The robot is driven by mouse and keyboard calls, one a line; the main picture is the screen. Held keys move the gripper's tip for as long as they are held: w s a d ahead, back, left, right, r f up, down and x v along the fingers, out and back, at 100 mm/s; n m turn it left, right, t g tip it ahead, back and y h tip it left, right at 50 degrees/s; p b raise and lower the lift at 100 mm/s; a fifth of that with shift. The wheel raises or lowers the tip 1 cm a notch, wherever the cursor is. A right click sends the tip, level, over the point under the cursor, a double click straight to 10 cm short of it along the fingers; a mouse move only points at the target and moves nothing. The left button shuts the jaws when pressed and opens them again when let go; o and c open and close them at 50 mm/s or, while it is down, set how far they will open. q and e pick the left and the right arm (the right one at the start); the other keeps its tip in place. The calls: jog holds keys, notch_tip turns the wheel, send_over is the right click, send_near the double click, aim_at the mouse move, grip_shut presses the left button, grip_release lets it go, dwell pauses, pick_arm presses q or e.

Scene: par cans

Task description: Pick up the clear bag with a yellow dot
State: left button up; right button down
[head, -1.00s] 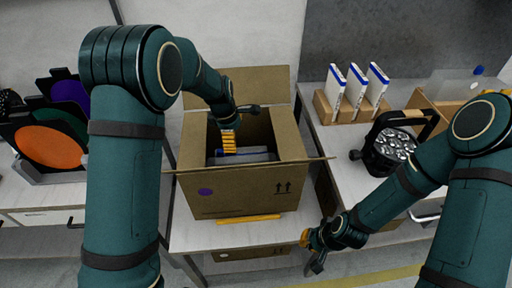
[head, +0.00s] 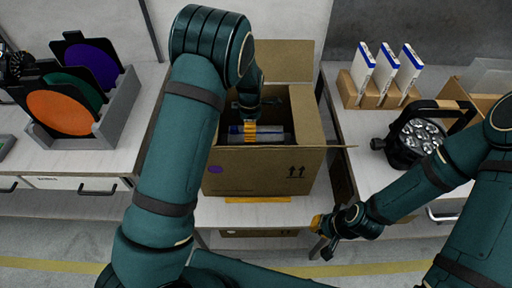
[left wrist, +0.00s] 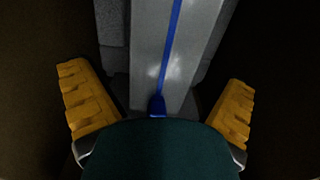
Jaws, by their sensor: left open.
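No clear bag with a yellow dot can be made out for certain. A clear, see-through sheet or bag (head: 488,76) stands in a cardboard bin at the far right; no yellow dot shows on it. My left gripper (head: 250,132) reaches down into the open cardboard carton (head: 262,172). It is open in the left wrist view (left wrist: 160,108), its yellow fingers apart. A pale item with a blue stripe (left wrist: 178,50) lies between and beyond them; it also shows in the carton in the head view (head: 276,136). My right gripper (head: 320,226) hangs low, right of the carton's front.
The carton's walls and spread flaps surround my left gripper. A grey rack with colored discs (head: 112,118) stands left. White-and-blue boxes in a wooden holder (head: 372,98) and a black par can (head: 418,140) are on the right table. A yellow strip (head: 258,200) lies before the carton.

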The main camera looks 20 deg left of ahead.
pick_arm(q)
jog(key=f, duration=0.2)
jog(key=f+b, duration=0.1)
jog(key=f, duration=0.2)
jog(key=shift+s+d, duration=0.1)
jog(key=shift+d, duration=0.1)
jog(key=c, duration=0.9)
